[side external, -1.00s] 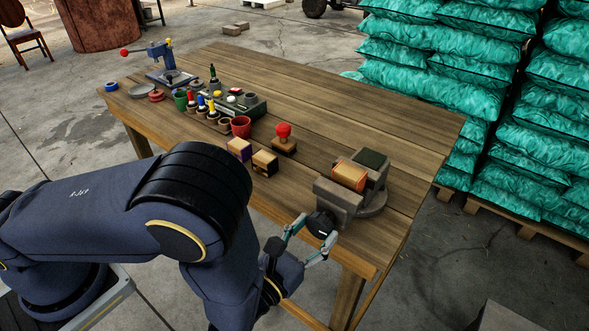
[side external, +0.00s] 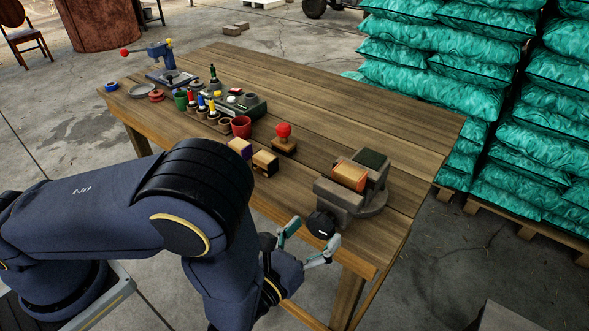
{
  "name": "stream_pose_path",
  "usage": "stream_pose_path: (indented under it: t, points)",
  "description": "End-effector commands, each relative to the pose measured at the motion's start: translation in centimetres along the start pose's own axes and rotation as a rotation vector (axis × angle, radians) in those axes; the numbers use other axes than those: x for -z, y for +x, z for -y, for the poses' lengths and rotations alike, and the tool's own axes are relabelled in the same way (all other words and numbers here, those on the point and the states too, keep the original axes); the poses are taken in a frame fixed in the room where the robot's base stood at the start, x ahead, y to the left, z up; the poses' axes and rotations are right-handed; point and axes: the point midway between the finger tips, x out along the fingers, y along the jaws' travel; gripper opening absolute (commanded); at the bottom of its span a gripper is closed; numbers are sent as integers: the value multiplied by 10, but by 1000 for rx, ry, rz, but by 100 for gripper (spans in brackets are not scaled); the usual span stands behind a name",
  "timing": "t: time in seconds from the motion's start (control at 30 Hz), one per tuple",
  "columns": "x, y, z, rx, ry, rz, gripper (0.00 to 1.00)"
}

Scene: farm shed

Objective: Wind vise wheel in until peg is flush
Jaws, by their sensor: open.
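The grey vise (side external: 342,203) stands at the table's near right corner. An orange-and-tan block (side external: 349,176) sits between its jaws, beside a dark green pad (side external: 371,158). The black vise wheel (side external: 321,224) is on the vise's front face, above the table edge. My gripper (side external: 304,244) is open, with its teal fingers apart, just in front of and below the wheel. I see a gap between the fingers and the wheel, and nothing is held. I cannot make out a peg on the vise.
A red-knobbed stamp (side external: 284,139), two small blocks (side external: 264,163) and a red cup (side external: 241,127) stand left of the vise. A blue press (side external: 163,60) is at the far left. Green sacks (side external: 430,60) are stacked behind.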

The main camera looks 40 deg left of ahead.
Motion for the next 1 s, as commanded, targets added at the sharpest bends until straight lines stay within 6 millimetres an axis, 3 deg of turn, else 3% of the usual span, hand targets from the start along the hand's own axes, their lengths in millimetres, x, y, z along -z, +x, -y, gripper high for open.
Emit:
stream_pose_path:
  t: [1.0]
  points:
    - [0,3,-1,-2,-1621,2,83]
